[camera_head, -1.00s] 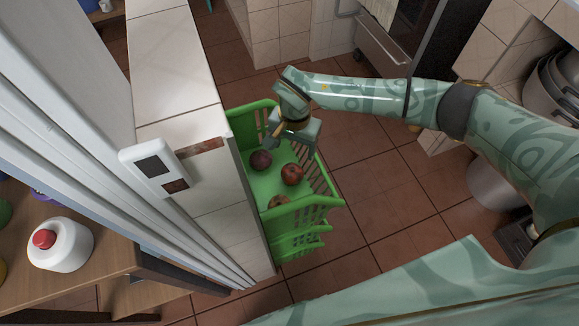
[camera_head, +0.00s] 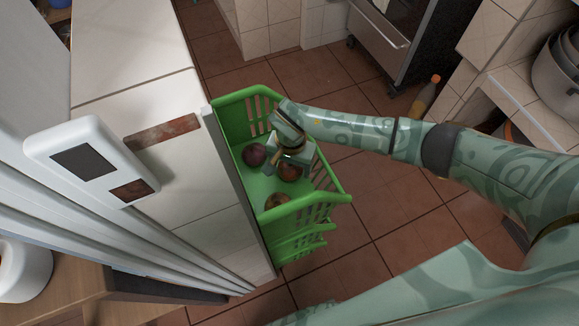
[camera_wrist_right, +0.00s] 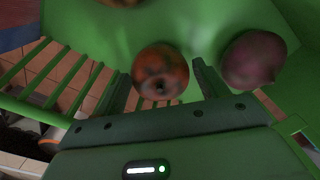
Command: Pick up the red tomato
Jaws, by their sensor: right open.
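The red tomato (camera_head: 288,173) lies in the upper tray of a green basket (camera_head: 335,198), partly under my right gripper (camera_head: 279,161). In the right wrist view the tomato (camera_wrist_right: 160,73) is round, mottled orange-red, with a dark spot. There my right gripper (camera_wrist_right: 160,82) is open, with one finger on each side of the tomato's outline. Contact cannot be told. A dark purple onion-like item (camera_head: 254,155) lies left of the tomato, and it also shows in the right wrist view (camera_wrist_right: 253,60). My left gripper is not in view.
A third brownish round item (camera_head: 277,201) lies at the basket's near end. A white tiled counter (camera_head: 200,165) borders the basket's left side. The basket's slatted walls rise around the tray. Tiled floor (camera_head: 390,220) to the right is open.

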